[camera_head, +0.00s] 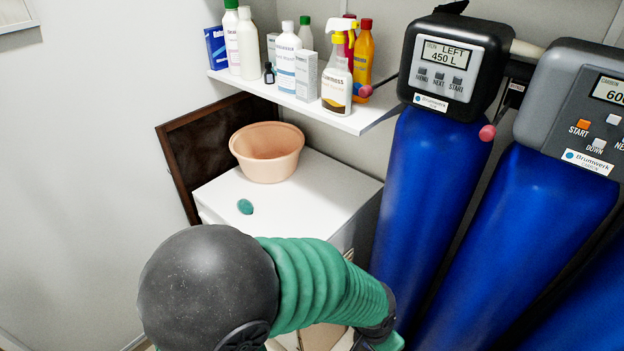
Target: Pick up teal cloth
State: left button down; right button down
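The teal cloth (245,206) is a small crumpled lump lying on the white top of a low cabinet (295,214), near its front left edge. It is in full view and nothing touches it. Part of my arm, with a black rounded joint and a green ribbed sleeve, crosses the bottom of the view in front of the cabinet. It hides the cabinet's lower front. Neither my left nor my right gripper shows.
A peach basin (267,151) stands behind the cloth. Above is a shelf (355,122) with several bottles and boxes. Blue filter vessels (428,200) with black and grey control heads stand right of the cabinet. A brown framed panel (184,150) leans behind it. The cabinet top around the cloth is clear.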

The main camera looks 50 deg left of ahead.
aim_at(244, 205)
jog(key=u, duration=2.2)
jog(key=i+j+z, duration=0.15)
jog(key=i+j, duration=0.2)
jog(key=i+j+z, duration=0.15)
jog(key=i+j, duration=0.25)
jog(key=i+j+z, duration=0.1)
jog(key=i+j, duration=0.2)
jog(key=i+j+z, duration=0.15)
jog(key=i+j, duration=0.2)
jog(key=j, duration=0.25)
jog(key=i+j+z, duration=0.15)
jog(key=i+j, duration=0.15)
jog(key=j, duration=0.15)
